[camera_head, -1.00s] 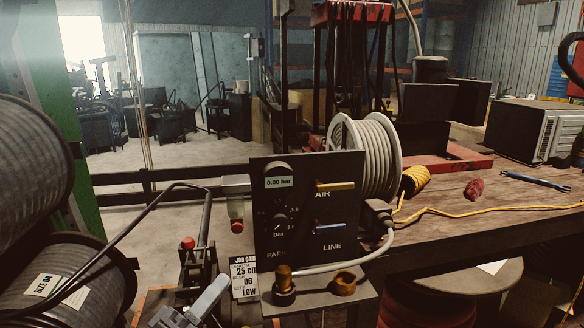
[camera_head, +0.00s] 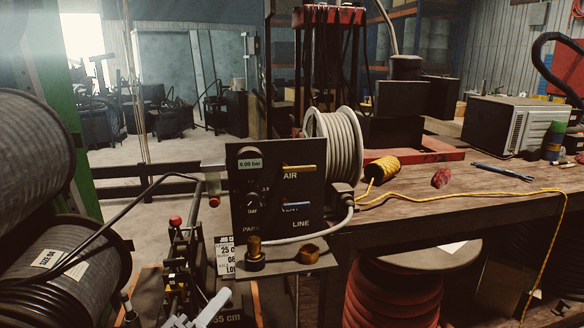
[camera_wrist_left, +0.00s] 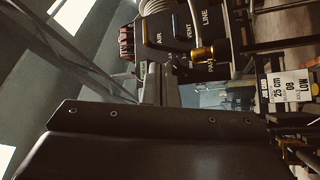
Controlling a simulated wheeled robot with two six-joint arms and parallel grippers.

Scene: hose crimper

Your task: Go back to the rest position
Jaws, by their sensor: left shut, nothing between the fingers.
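My left gripper (camera_head: 211,308) shows as a light grey shape at the bottom edge of the head view, left of centre. It is shut and holds nothing; most of it is cut off by the frame. It is below and left of the black control panel (camera_head: 277,196), in front of the job card (camera_head: 226,256). In the left wrist view a dark flat part of my own gripper fills the bottom, with the panel (camera_wrist_left: 192,35) and job card (camera_wrist_left: 287,87) beyond it, turned sideways. My right gripper is not in view.
Dark hose reels (camera_head: 62,268) stand close on the left. A rail with a red knob (camera_head: 176,221) runs beside the panel. A pale hose reel (camera_head: 335,145) sits on the wooden bench (camera_head: 420,200), with a yellow cord (camera_head: 383,168) and a grey box (camera_head: 505,122) on it.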

